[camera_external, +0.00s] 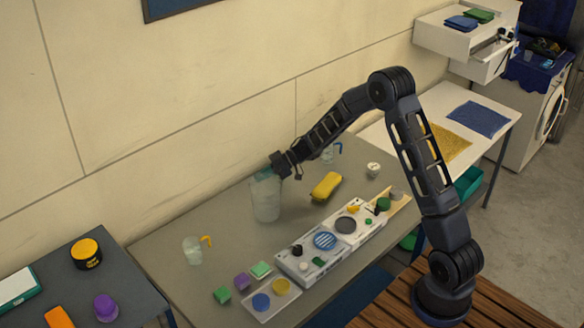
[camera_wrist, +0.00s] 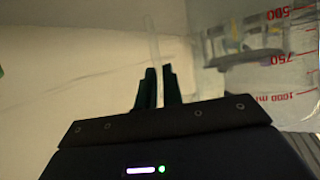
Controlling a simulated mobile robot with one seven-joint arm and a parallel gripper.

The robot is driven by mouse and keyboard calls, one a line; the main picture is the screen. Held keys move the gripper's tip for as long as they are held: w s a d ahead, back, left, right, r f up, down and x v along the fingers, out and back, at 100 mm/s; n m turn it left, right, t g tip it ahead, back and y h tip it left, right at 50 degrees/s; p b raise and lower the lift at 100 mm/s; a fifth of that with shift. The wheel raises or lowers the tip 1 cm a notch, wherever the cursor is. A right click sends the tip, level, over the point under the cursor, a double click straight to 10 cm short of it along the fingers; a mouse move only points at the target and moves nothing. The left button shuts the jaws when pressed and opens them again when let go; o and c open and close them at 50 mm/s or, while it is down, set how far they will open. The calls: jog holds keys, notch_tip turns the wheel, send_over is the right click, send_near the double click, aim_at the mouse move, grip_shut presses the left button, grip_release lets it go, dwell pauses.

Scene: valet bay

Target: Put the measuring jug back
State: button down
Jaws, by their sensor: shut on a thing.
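The measuring jug (camera_external: 266,203) is a large, clear, upright vessel over the grey table, near the wall. In the wrist view the jug (camera_wrist: 297,75) fills the right side, with red marks reading 500, 750 and 1000 ml. My gripper (camera_external: 273,166) is at the jug's top in the outside view. In the wrist view my gripper (camera_wrist: 156,86) has its dark fingers close together on a thin clear strip, apparently part of the jug. I cannot tell whether the jug's base touches the table.
A small yellow-handled jug (camera_external: 193,251) stands left on the grey table (camera_external: 170,278); a blue-handled one (camera_external: 328,153) stands behind my wrist. A yellow case (camera_external: 326,186) lies right of the measuring jug.

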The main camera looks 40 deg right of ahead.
jog(key=shift+f, duration=0.1)
jog(key=c, duration=1.5)
grip_release()
jog(key=shift+c, duration=0.2)
